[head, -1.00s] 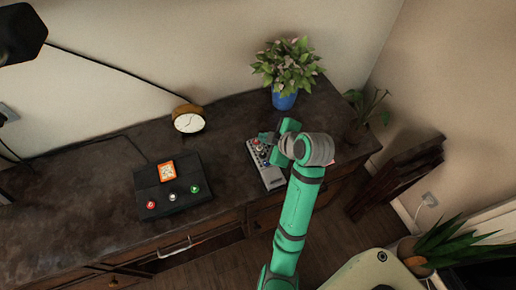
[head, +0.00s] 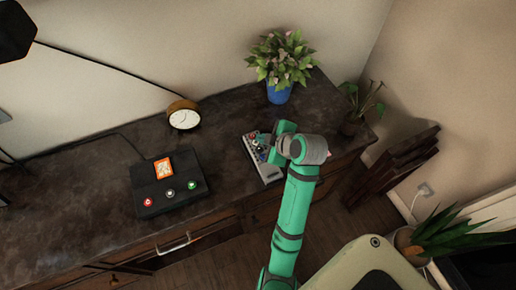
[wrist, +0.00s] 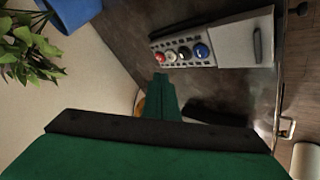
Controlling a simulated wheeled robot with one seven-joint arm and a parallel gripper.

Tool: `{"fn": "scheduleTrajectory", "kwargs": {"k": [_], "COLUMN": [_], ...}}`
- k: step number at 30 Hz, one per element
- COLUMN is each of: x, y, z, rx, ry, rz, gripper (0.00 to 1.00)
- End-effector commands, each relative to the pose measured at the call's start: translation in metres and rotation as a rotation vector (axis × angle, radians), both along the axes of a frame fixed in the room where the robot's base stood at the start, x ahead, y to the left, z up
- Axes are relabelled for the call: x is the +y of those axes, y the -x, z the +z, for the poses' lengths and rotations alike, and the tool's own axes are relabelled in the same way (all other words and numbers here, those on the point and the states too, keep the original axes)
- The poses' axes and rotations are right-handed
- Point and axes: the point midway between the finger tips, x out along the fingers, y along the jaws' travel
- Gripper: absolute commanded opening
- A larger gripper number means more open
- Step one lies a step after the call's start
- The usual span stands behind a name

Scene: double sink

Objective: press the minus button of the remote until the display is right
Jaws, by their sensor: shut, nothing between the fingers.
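The remote (head: 264,171) is a grey slab with a row of coloured buttons, lying on the dark counter below the blue flower pot. In the wrist view the remote (wrist: 232,42) shows red, white and blue round buttons; their marks are too small to read. My gripper (head: 265,140) is shut and empty, over the far part of the remote and partly hiding it. In the wrist view my gripper's fingertips (wrist: 161,78) are below the button row in the picture. A black box (head: 187,198) with an orange-framed display (head: 163,167) stands to the left; its reading is not legible.
A round clock (head: 184,115) stands behind the box. A leafy plant in a blue pot (head: 279,93) stands behind the remote, and a smaller plant (head: 355,115) is at the counter's right end. The counter between box and remote is clear.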

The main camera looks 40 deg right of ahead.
Motion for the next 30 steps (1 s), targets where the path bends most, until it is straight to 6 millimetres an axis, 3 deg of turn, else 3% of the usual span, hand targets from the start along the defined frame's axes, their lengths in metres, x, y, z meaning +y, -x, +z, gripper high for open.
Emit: {"fn": "scheduleTrajectory", "kwargs": {"k": [10,30], "x": [0.001,-0.003], "y": [0.0,0.002], "z": [-0.033,-0.038], "rx": [0.0,0.0], "ry": [-0.002,0.0], "rz": [0.0,-0.006], "gripper": [0.0,0.0]}}
